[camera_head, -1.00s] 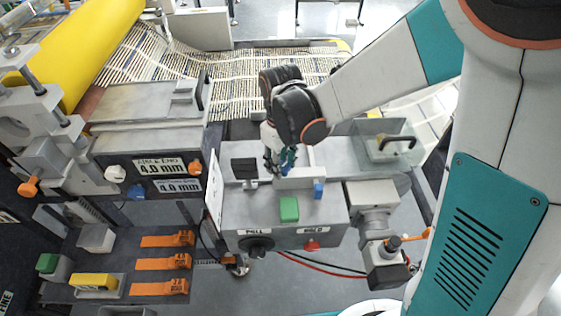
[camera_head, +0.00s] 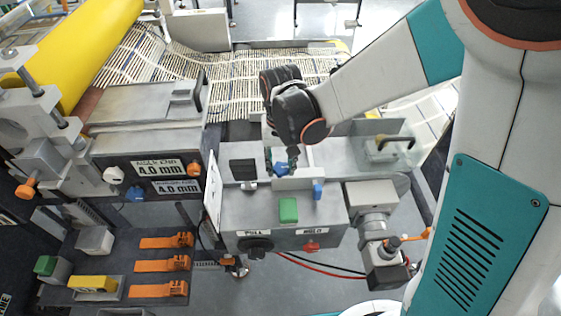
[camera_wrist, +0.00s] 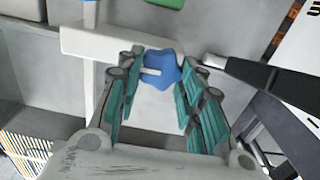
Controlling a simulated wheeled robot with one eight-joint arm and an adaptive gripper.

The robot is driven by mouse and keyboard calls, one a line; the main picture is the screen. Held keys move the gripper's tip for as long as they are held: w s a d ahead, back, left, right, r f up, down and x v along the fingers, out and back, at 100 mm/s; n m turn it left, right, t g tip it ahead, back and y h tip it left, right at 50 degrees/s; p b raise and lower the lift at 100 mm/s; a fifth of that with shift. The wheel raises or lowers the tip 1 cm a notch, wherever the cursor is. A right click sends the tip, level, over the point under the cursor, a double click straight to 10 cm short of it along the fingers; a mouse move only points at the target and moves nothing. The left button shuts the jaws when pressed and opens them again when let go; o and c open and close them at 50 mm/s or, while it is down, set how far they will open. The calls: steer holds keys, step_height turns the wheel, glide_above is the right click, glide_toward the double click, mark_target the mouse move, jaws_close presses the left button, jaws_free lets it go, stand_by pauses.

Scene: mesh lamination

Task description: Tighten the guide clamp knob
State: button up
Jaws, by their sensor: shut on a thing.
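The guide clamp knob (camera_wrist: 161,70) is a blue lobed knob with a pale bar across its face. In the wrist view it sits between the tips of the teal-padded fingers of my gripper (camera_wrist: 158,76), which are closed around it. In the head view the knob (camera_head: 281,168) is partly hidden under my gripper (camera_head: 280,160), behind the grey control box (camera_head: 265,212). A pale block or plate (camera_wrist: 90,42) lies beside the knob in the wrist view.
Striped mesh (camera_head: 258,85) lies behind.

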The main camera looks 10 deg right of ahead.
stand_by(0.3)
steer(key=o, duration=1.1)
steer(key=shift+c, duration=0.2)
